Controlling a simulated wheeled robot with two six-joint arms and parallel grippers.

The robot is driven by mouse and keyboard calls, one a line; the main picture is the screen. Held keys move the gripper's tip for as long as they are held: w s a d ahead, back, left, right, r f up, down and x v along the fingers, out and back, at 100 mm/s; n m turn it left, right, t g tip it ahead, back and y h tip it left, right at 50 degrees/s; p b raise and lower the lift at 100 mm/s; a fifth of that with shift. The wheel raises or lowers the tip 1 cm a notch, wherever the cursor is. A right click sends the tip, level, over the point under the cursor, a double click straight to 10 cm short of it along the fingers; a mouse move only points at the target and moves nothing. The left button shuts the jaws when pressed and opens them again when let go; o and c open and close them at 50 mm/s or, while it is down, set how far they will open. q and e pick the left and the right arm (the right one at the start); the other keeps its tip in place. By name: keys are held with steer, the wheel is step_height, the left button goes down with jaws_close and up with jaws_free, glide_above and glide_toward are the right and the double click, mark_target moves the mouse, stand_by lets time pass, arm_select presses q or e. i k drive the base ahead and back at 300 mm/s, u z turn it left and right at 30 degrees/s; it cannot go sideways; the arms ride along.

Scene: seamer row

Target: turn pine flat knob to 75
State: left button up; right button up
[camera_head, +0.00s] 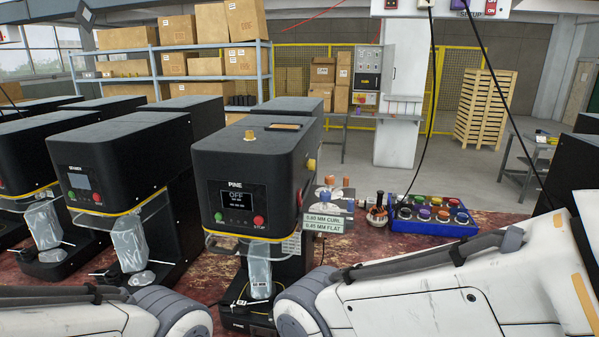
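The black seamer marked PINE (256,180) stands at the middle of the table. Its screen (237,196) reads PINE and OFF, with smaller lines too small to read. A brass knob (249,136) stands on its top and a yellowish knob (311,165) sits on its right side. I cannot tell from any marking which is the flat knob. A green button (219,216) and a red button (259,221) marked STOP are on its front. A label (324,223) to its right reads 0.60 MM CURL and 0.85 MM FLAT. Neither gripper is in view.
Other black seamers (121,186) stand left of PINE. A blue tray (435,227) of coloured round pieces lies to the right, with small tools (376,213) beside it. My white arm links cross the bottom front. Cables hang at right.

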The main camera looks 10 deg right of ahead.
mark_target(329, 181)
steer(key=u, duration=0.1)
steer(key=i, duration=1.15)
steer(key=z, duration=0.85)
